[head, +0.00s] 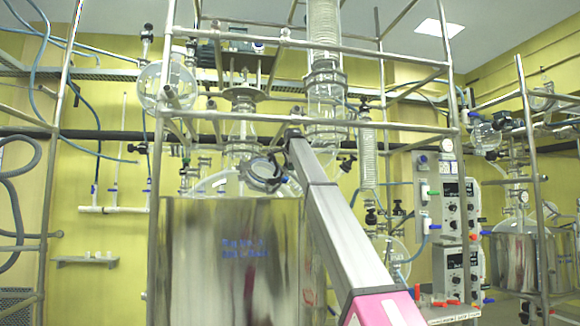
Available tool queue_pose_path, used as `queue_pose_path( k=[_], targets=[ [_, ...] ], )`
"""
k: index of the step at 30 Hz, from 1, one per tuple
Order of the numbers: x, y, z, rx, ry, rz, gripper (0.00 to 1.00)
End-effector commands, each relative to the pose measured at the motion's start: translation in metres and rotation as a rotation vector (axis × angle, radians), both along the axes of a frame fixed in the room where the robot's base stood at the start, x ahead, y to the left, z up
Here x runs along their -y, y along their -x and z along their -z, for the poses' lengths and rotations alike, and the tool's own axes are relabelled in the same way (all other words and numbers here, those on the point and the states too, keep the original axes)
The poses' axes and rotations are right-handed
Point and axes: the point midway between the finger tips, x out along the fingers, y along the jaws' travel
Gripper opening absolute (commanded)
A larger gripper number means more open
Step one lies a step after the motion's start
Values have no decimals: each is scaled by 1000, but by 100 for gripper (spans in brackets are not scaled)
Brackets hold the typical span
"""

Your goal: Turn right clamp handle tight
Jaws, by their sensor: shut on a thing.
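The large steel reactor vessel (225,262) stands in the centre, with a domed glass lid (230,184) above its rim. A round, ring-like fitting (263,176) shows at the right of the lid, close to my arm; I cannot tell exactly what it is. My arm rises from the bottom right and crosses in front of the vessel's right side to the lid area. The right clamp handle cannot be picked out; my arm covers part of the lid's right side.
A metal tube frame (157,200) surrounds the vessel. A glass column (325,95) hangs above it. Control boxes (460,205) stand to the right, and a second steel reactor (525,262) stands farther right. Glass tubing and black valves crowd the space around the lid.

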Motion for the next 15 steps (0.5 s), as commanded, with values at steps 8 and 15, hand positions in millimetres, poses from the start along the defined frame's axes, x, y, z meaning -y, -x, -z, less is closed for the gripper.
queue_pose_path(
  k=[8,15],
  targets=[
    [0,0,1,-27,-42,41,4],
    [0,0,1,-32,-49,46,4]
  ],
)
